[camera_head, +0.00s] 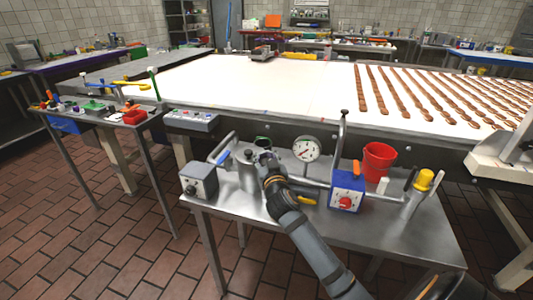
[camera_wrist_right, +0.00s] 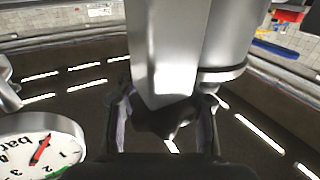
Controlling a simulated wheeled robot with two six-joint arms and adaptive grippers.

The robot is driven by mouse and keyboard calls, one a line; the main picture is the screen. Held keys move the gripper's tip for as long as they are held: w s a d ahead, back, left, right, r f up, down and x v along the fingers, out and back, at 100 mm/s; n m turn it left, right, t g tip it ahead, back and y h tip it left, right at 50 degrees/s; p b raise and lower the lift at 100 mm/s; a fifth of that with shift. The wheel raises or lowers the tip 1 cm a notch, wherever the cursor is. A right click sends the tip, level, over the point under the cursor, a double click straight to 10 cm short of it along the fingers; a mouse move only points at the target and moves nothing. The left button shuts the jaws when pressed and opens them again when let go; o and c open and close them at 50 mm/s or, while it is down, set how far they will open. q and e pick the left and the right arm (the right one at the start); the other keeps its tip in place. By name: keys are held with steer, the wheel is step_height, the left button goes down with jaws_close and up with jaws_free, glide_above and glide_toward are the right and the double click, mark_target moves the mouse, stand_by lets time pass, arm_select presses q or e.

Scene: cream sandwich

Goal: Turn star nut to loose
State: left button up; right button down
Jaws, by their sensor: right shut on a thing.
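My right gripper (camera_head: 262,160) reaches in from the bottom of the head view to the metal fittings at the back of the steel side table. In the right wrist view its two fingers (camera_wrist_right: 162,125) stand on either side of a dark lobed piece, which looks like the star nut (camera_wrist_right: 178,124), below a big steel body (camera_wrist_right: 165,50). The gripper is shut on this nut. In the head view the gripper hides the nut. How far the nut is turned cannot be told. My left gripper is not in view.
A pressure gauge (camera_head: 306,149) stands close to the right of the gripper. A grey box (camera_head: 199,181) with a knob is to its left. A blue box (camera_head: 346,190) with a red knob and a red bucket (camera_head: 378,160) stand farther right. The white conveyor belt (camera_head: 290,84) lies behind.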

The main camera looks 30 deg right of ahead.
steer(key=shift+f, duration=0.2)
steer(key=c, duration=1.1)
jaws_free()
steer(key=shift+r, duration=0.1)
steer(key=shift+a, duration=0.1)
steer(key=v, duration=0.8)
steer(key=shift+r, duration=0.1)
